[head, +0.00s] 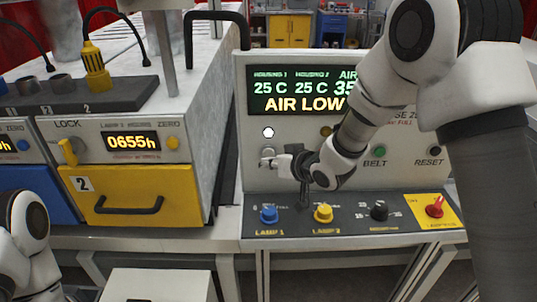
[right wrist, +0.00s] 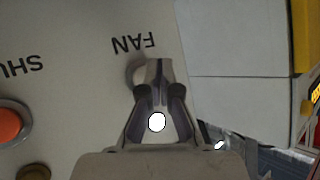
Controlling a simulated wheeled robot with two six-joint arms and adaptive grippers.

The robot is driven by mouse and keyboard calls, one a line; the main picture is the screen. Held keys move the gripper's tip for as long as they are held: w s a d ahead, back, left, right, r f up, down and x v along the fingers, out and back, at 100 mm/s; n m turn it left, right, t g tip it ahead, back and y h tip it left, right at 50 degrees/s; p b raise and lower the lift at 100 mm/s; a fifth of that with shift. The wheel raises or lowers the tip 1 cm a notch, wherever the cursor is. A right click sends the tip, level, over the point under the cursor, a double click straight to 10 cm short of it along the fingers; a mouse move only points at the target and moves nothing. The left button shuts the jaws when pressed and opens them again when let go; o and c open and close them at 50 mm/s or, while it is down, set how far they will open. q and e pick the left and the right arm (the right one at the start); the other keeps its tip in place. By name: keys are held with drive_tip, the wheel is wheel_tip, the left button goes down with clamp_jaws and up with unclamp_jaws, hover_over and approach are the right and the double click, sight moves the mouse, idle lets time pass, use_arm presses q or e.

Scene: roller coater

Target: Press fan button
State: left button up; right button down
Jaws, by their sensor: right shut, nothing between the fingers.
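The fan button shows in the right wrist view as a pale round knob (right wrist: 134,73) beside the upside-down FAN label (right wrist: 134,45), partly hidden by my fingers. My right gripper (head: 268,163) is shut and empty at the left part of the grey control panel (head: 250,185), just below a lit white lamp. In the right wrist view its closed fingertips (right wrist: 153,66) overlap the button; whether they touch it I cannot tell. Part of my left arm shows at the lower left of the head view, but its gripper is out of view.
The white lamp (head: 268,132) sits under a display (head: 300,92) reading AIR LOW. Below are a blue knob (head: 268,215), a yellow knob (head: 323,213), a black knob (head: 379,210) and a red switch (head: 435,207). A yellow drawer (head: 150,190) stands left. An orange button (right wrist: 10,123) is nearby.

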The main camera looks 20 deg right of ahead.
drive_tip(key=shift+w, duration=0.1)
idle(0.6)
drive_tip(key=shift+w+d, duration=0.15)
drive_tip(key=shift+w, duration=0.2)
drive_tip(key=shift+w+d+p, duration=0.1)
drive_tip(key=shift+w+p, duration=0.25)
drive_tip(key=shift+p, duration=0.15)
idle(0.4)
drive_tip(key=shift+s, duration=0.1)
drive_tip(key=shift+s+a, duration=0.3)
drive_tip(key=shift+s, duration=0.4)
